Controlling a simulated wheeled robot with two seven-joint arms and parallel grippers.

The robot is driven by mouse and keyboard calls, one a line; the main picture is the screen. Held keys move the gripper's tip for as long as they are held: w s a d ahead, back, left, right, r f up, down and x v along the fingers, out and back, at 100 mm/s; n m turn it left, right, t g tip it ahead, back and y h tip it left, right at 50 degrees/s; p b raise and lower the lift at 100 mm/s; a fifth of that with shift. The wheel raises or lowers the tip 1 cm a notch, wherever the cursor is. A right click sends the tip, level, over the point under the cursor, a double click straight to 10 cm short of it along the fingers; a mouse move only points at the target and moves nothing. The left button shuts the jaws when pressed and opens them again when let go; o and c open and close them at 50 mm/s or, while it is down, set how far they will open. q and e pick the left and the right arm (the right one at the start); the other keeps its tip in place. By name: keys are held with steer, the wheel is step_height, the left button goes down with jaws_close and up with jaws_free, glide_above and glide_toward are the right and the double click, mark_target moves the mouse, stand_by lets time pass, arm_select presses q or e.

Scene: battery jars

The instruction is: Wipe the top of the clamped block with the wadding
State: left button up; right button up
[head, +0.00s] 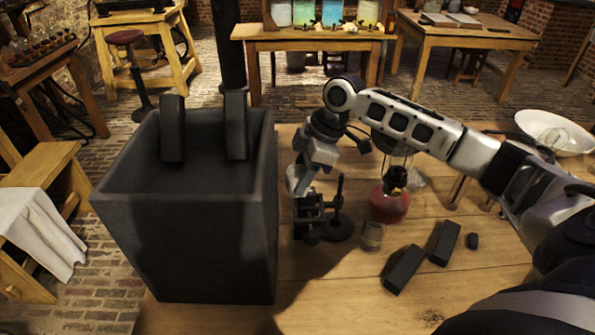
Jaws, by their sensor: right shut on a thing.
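A small dark clamp stand (338,228) is on the wooden table, right of the large dark tank. Its clamp (309,222) holds the block, which I cannot clearly tell apart from the clamp's dark parts. My right gripper (298,190) comes in from the right and points down just over the clamp. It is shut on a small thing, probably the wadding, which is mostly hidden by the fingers. I cannot tell whether it touches the block's top. My left gripper is not in view.
The tall dark tank (190,245) stands close left, with two dark plates (236,125) at its back. Right of the clamp are a flask of red liquid (389,205), a small glass jar (372,236), dark blocks (404,269) and a white bowl (556,133).

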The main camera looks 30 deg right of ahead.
steer(key=shift+s+d, duration=0.45)
steer(key=shift+d, duration=0.25)
steer(key=shift+s+d, duration=0.4)
steer(key=shift+d, duration=0.25)
steer(key=shift+w+a+f, duration=0.1)
steer(key=shift+w+a, duration=0.2)
steer(key=shift+a, duration=0.3)
steer(key=shift+w+a+f, duration=0.1)
steer(key=shift+w+a, duration=0.25)
steer(key=shift+a, duration=0.25)
steer(key=shift+w+a, duration=0.3)
steer(key=shift+a, duration=0.3)
steer(key=shift+w+d+r, duration=0.1)
steer(key=shift+r, duration=3)
steer(key=shift+r, duration=1.5)
